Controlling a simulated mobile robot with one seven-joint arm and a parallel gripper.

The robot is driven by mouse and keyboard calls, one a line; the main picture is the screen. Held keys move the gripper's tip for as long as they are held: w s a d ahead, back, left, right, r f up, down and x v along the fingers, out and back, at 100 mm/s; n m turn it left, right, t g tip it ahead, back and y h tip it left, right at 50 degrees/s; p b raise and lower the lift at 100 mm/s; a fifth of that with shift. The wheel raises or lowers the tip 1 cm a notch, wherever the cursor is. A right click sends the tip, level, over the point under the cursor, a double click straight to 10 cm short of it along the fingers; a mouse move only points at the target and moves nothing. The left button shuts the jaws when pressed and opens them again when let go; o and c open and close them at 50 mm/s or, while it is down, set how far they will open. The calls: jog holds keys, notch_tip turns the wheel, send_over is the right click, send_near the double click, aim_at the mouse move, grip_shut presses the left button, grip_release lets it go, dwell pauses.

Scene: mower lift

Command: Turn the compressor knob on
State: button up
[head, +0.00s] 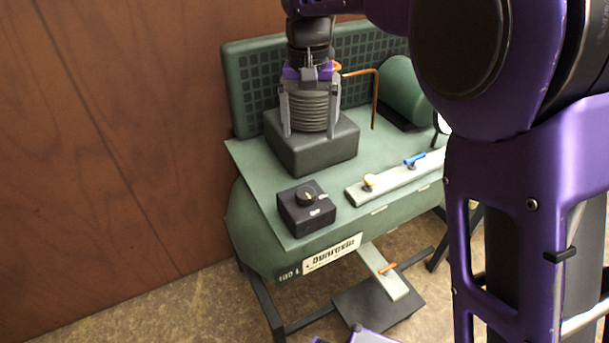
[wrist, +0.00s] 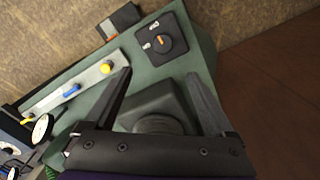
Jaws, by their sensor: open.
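The compressor knob (head: 306,193) is a round black dial with an orange-yellow pointer mark. It sits on top of a small black box (head: 300,214) near the front left edge of the green compressor deck. In the wrist view the knob (wrist: 158,42) lies beyond my fingertips, near the top. My gripper (head: 310,130) points down, open and empty, behind the knob box. In the head view its fingers show on either side of the ribbed grey cylinder; whether they touch it I cannot tell. In the wrist view the spread fingers (wrist: 159,76) frame the dark cylinder block.
The ribbed cylinder (head: 313,108) stands on a dark block (head: 318,152). A pale manifold bar (head: 392,180) with a yellow knob (head: 370,181) and a blue lever (head: 414,160) lies right of the knob box. A copper pipe (head: 375,98) rises behind. A wooden wall (head: 110,150) stands left.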

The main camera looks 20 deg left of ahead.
aim_at(306, 192)
jog(key=f+b, duration=0.1)
jog(key=f, duration=0.7)
jog(key=f+b, duration=0.1)
jog(key=f, duration=0.8)
jog(key=shift+s+a+f, duration=0.15)
jog(key=shift+a+f, duration=0.05)
jog(key=c, duration=1.4)
